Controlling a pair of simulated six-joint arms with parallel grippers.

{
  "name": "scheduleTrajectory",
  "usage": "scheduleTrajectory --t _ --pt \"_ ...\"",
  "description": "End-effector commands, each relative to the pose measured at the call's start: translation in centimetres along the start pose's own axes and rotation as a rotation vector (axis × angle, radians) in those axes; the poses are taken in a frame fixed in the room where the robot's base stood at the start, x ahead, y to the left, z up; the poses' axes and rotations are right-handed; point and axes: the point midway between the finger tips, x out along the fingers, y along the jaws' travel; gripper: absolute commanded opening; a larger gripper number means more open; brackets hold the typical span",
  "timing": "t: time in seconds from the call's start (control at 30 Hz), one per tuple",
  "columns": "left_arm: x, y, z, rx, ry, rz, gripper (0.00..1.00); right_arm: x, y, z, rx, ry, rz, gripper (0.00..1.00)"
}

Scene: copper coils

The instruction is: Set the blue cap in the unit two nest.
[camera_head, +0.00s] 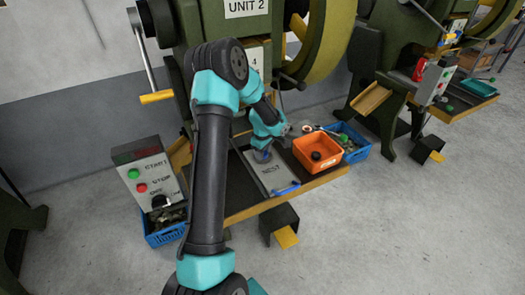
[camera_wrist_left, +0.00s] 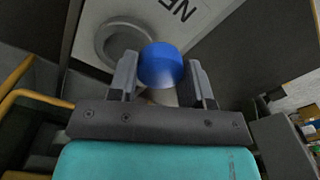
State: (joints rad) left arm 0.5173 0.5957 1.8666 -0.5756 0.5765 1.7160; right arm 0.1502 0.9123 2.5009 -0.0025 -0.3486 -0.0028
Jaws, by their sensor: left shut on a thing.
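The blue cap (camera_wrist_left: 160,64) is held between the two fingers of my left gripper (camera_wrist_left: 161,74) in the left wrist view. In the head view, my left gripper (camera_head: 264,152) is low over the grey nest plate (camera_head: 280,177) of the unit two press, with the cap's blue (camera_head: 262,156) just showing under it. The plate has the word NEST on it. In the wrist view, a round grey ring (camera_wrist_left: 122,38) on the plate lies just up and left of the cap. I cannot tell the cap's height above the plate. My right gripper is not in view.
An orange bin (camera_head: 318,153) with a dark round thing in it stands right of the plate, with a blue crate (camera_head: 357,155) beyond. A control box (camera_head: 149,178) with green and red buttons stands at left, above a blue crate (camera_head: 166,236) of parts.

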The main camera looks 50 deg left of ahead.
Motion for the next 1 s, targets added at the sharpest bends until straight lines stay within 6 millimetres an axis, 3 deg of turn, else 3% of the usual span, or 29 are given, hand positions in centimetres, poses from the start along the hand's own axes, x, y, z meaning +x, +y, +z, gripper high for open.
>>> scheduleTrajectory --t 0.2,0.33,0.73,1.0 --pt "0.4 3.0 -2.3 -0.002 0.001 0.001 0.22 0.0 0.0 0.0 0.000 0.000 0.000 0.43" --pt "0.5 4.0 -3.1 0.000 0.001 0.000 0.22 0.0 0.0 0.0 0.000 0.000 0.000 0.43" --pt "0.7 4.2 -3.3 0.000 0.000 -0.001 0.22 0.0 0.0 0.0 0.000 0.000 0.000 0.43" --pt "3.7 4.2 -3.3 0.000 -0.001 -0.002 0.22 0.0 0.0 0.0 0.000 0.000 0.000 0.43"
